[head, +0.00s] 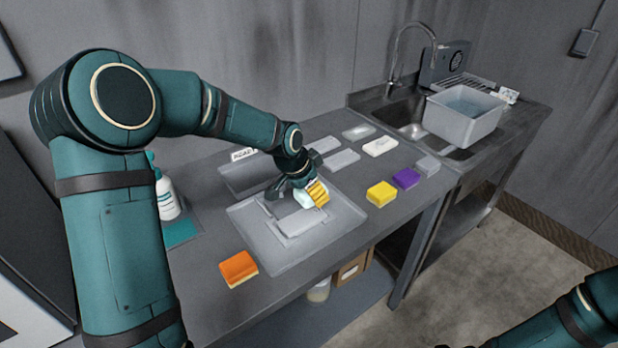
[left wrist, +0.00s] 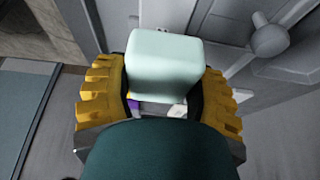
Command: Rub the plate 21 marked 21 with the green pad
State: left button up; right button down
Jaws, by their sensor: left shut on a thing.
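My left gripper (head: 312,194) is shut on a pale green pad (head: 303,201). In the left wrist view the pad (left wrist: 166,65) sits between the two yellow ribbed fingers (left wrist: 160,95). In the head view the pad is over a light grey plate (head: 300,222) in a shallow grey tray (head: 268,254). I cannot tell whether the pad touches the plate. The gripper hides part of the plate, and no number on it is readable. My right gripper is not in view; only part of my right arm shows at the lower right.
An orange sponge (head: 238,268) lies left of the tray. Yellow (head: 381,194) and purple (head: 406,178) sponges lie to its right, with a white block (head: 380,147) behind. A spray bottle (head: 168,198) stands at left. A grey tub of water (head: 464,117) stands at the sink.

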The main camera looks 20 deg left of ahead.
pick_arm(q)
jog(key=shift+r+p, duration=0.6)
jog(key=shift+r, duration=0.65)
jog(key=shift+s+a, duration=0.1)
